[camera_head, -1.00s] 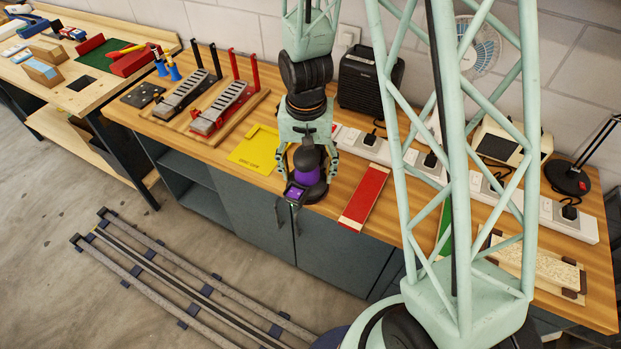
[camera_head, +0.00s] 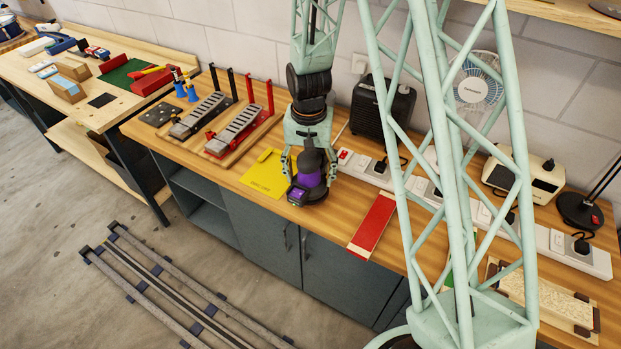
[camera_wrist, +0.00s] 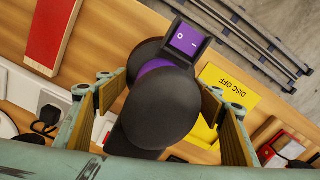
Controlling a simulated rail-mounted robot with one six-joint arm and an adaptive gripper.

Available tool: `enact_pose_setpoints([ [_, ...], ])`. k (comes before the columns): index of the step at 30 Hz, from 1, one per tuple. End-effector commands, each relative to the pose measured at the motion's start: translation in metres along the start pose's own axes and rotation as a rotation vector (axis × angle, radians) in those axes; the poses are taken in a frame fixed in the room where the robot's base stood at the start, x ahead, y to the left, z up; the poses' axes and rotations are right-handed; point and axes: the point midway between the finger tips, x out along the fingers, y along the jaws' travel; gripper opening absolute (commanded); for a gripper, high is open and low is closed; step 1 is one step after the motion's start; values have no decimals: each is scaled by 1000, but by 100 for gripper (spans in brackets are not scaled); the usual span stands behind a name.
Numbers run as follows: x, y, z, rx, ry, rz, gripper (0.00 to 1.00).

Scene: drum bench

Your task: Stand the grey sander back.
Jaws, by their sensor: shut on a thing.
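The sander (camera_head: 312,176) has a dark grey rounded top, a purple middle and a dark base with a purple-faced switch box. My gripper (camera_head: 311,165) is shut around its upper body, one finger on each side. The sander is roughly upright near the bench's front edge, between the yellow mat (camera_head: 268,174) and the red board (camera_head: 372,225). I cannot tell whether its base touches the bench. In the wrist view the sander's dark dome (camera_wrist: 160,107) hides much of its body, and the yellow mat, lettered "DISC OFF", shows beside it.
A white power strip (camera_head: 355,165) with plugs runs along the back, with a black box-shaped unit (camera_head: 383,105) behind it. Two clamp-like fixtures on boards (camera_head: 238,130) stand to the left. My own lattice column blocks part of the right side.

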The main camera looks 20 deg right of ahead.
Motion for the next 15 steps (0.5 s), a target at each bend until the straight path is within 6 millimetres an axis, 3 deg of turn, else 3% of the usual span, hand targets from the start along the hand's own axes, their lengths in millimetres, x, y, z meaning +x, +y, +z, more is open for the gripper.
enact_pose_setpoints([
  [15, -1, -4, -10, 0, 2, -1, 47],
])
